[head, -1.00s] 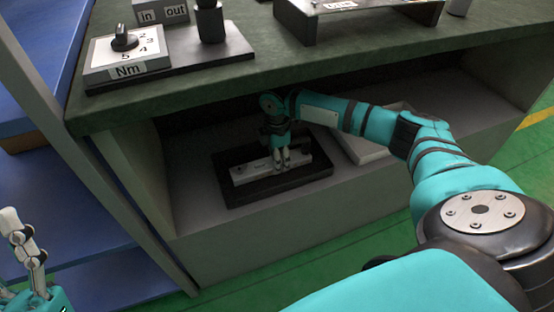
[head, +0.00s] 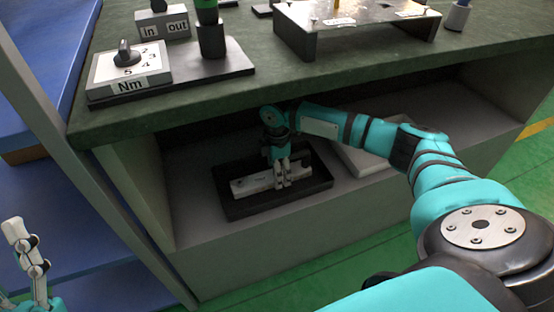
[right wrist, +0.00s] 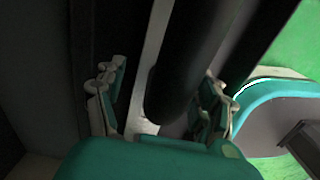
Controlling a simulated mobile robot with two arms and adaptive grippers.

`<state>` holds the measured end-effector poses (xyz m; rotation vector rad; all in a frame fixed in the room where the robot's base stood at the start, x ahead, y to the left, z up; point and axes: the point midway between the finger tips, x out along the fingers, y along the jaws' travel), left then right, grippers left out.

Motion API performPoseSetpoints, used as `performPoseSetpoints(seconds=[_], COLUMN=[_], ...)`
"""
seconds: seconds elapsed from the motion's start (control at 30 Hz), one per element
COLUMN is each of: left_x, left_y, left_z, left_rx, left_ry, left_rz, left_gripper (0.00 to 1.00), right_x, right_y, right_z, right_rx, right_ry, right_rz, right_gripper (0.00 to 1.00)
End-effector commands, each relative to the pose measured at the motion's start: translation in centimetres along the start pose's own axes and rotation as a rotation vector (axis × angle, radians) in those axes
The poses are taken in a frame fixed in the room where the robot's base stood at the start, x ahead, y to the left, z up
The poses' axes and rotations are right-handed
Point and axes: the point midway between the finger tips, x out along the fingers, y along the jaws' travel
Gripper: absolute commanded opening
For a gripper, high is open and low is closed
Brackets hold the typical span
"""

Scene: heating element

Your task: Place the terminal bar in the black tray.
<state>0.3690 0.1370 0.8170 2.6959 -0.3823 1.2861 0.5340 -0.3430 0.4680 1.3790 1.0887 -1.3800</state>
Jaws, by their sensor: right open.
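The black tray (head: 236,210) lies on the shelf below the green worktop. The terminal bar (head: 249,186), pale grey and long, lies inside the tray, with a dark round part near its right end. My right gripper (head: 282,182) points down at the bar's right half, fingers open. In the right wrist view my right gripper (right wrist: 160,88) has its fingers apart, with a dark cylinder between them hiding part of a pale strip. Whether the fingers touch the bar is unclear. My left gripper (head: 25,242) is at the far left, away from the tray; its opening is unclear.
A pale flat box (head: 357,156) lies on the shelf right of the tray, partly behind my right arm. The worktop edge (head: 190,112) overhangs the shelf. A torque unit (head: 130,72) and a metal stand (head: 350,30) are on the worktop.

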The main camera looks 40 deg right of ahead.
Motion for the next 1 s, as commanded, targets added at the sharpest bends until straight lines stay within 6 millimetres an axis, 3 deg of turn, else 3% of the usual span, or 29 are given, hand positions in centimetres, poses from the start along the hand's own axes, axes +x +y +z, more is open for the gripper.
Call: performPoseSetpoints(seconds=[0.17, 0.5, 0.7, 1.0], left_x=[0.1, -2.5, -3.8, -4.2], left_y=[-0.4, -1.4, -1.6, -1.7], left_z=[3.2, 9.2, 10.8, 11.1], left_rx=[0.011, 0.026, 0.029, 0.030], left_ry=[-0.200, -0.582, -0.694, -0.717], left_rz=[-0.007, -0.025, -0.031, -0.033], left_gripper=[0.41, 0.41, 0.41, 0.41], right_x=[-2.3, -5.9, -6.9, -7.0], right_y=[0.1, 0.1, 0.1, 0.1], right_z=[0.0, 0.0, 0.0, 0.0], right_rx=[0.000, 0.000, 0.000, 0.001], right_ry=[0.000, 0.000, 0.001, 0.000], right_rz=[0.002, 0.001, 0.001, 0.001], right_gripper=[0.70, 0.70, 0.70, 0.70])
